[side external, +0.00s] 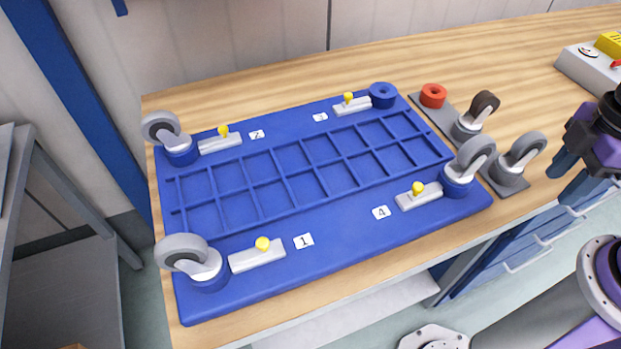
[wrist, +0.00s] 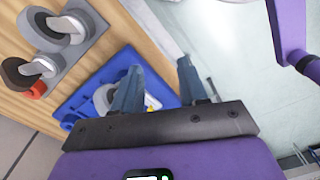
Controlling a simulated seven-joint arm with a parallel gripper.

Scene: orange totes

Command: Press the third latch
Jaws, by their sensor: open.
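The blue board (side external: 345,228) lies on the wooden bench with four numbered latches. The third latch (side external: 353,106), a white bar with a yellow knob, is at the far right corner beside the empty blue round socket (side external: 382,95) and the small number tag (side external: 320,117). My gripper (side external: 563,175) is at the right edge of the side view, open and empty, well apart from the latch and off the bench's front edge. In the wrist view its two fingers (wrist: 160,66) are spread, with part of the blue board behind them. The third latch is not clear there.
Caster wheels stand at the other corners: front left (side external: 195,263), back left (side external: 172,138) and front right (side external: 468,165). A control box (side external: 592,62) stands further right.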

